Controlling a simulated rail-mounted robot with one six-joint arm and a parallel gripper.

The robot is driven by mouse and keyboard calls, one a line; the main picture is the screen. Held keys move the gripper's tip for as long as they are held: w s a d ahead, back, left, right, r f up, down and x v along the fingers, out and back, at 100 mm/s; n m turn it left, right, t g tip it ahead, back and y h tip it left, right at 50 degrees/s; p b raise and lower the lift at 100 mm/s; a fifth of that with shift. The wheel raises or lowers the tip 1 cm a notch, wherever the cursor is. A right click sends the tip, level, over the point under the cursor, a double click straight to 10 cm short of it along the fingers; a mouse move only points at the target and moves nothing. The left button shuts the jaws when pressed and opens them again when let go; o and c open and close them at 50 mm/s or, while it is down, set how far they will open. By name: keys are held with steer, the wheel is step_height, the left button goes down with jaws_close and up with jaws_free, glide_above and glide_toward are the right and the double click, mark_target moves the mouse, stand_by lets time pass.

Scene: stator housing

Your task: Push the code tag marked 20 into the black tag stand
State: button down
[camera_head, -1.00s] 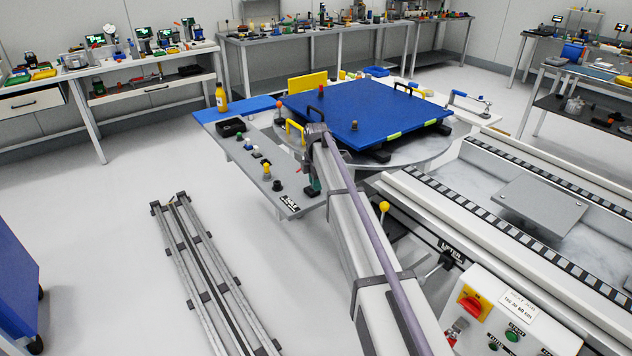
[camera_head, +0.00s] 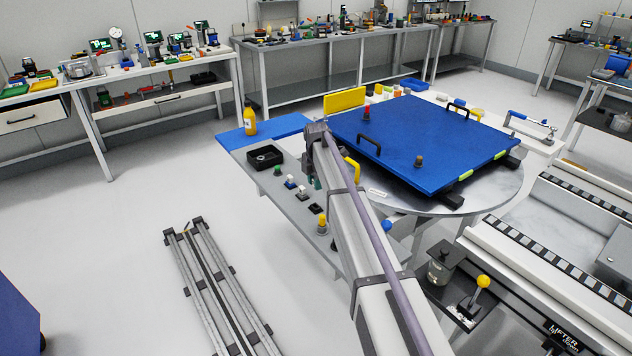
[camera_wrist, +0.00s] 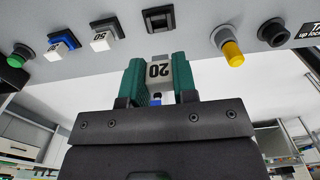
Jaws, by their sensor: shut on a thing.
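In the wrist view, my gripper (camera_wrist: 157,66) has its green fingers shut on the white code tag (camera_wrist: 158,74) marked 20, whose number appears upside down. A black tag stand (camera_wrist: 158,18) with an open square middle sits on the grey shelf beyond the tag, at the top of the picture. The tag is apart from it in the picture. There my gripper (camera_head: 316,183) is mostly hidden by my arm, and the held tag cannot be made out.
A white tag (camera_wrist: 102,40) and a white tag on a blue stand (camera_wrist: 62,46) stand left of the black stand. A yellow-capped post (camera_wrist: 231,52) and black knob (camera_wrist: 274,32) stand right. A blue plate (camera_head: 420,140) covers the round table.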

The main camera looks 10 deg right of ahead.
steer(key=shift+w+a+f, duration=0.1)
steer(key=shift+w+a, duration=0.05)
steer(key=shift+w, duration=0.15)
steer(key=shift+s+r, duration=0.2)
steer(key=shift+s, duration=0.15)
steer(key=b, duration=0.6)
glide_above(316, 208)
steer(key=shift+f, duration=3.15)
steer(key=shift+f+b, duration=1.2)
steer(key=shift+b, duration=0.1)
steer(key=c, duration=0.8)
jaws_free()
steer(key=shift+o, duration=0.2)
steer(key=shift+r, duration=0.1)
steer(key=shift+r+p, duration=2.15)
steer(key=shift+p, duration=0.1)
